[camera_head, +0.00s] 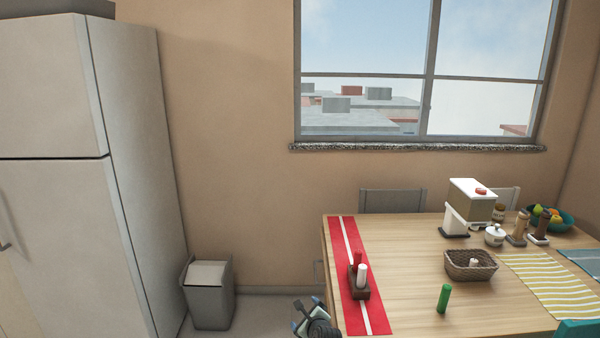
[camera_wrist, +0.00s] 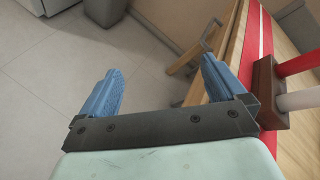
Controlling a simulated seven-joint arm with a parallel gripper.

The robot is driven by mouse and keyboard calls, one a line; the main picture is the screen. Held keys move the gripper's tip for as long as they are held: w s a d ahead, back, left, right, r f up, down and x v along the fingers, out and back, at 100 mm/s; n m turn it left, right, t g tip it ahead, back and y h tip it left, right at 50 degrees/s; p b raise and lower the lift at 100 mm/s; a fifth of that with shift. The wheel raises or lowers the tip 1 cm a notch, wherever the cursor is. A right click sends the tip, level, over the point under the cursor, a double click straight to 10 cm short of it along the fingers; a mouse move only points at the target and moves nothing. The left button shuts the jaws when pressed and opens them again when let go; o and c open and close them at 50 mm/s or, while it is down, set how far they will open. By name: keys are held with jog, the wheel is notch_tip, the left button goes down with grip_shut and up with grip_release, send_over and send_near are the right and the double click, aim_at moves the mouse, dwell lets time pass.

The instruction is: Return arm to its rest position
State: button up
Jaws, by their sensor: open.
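My gripper (camera_head: 309,313) is at the bottom of the head view, by the left edge of the wooden table. In the wrist view, its two blue fingers (camera_wrist: 160,80) are spread apart. Nothing is between them; tiled floor and part of a wooden chair or table frame show beyond. The rest of my arm is mostly out of the head view.
The wooden table (camera_head: 420,290) carries a red runner (camera_head: 345,250) with a dark condiment holder (camera_head: 358,284), a wicker basket (camera_head: 471,270), a green cylinder (camera_head: 443,299) and a dispenser (camera_head: 470,203). A grey bin (camera_head: 210,300) stands left, beside a tall cabinet (camera_head: 140,170).

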jog(key=s+d+f+n+g+h, duration=0.1)
jog(key=s+d+f+n+g, duration=0.2)
jog(key=s+f, duration=0.5)
jog(key=s+d+f+n+g, duration=0.25)
jog(key=s+f+n, duration=0.35)
jog(key=f, duration=0.3)
jog(key=s+d+f+n+g+h, duration=0.15)
jog(key=s+f+n+g, duration=0.25)
jog(key=s+f, duration=0.4)
jog(key=s+d+f+n+g, duration=0.2)
jog(key=s+f+n+g, duration=0.1)
jog(key=s, duration=0.6)
jog(key=s+d+f+n+g, duration=0.3)
jog(key=s+n, duration=0.1)
jog(key=s, duration=0.5)
jog(key=s+d+f+n+g, duration=0.3)
jog(key=s+n, duration=0.1)
jog(key=s, duration=0.5)
jog(key=shift+s+n+h, duration=0.3)
jog(key=shift+h, duration=0.15)
jog(key=shift+g, duration=0.25)
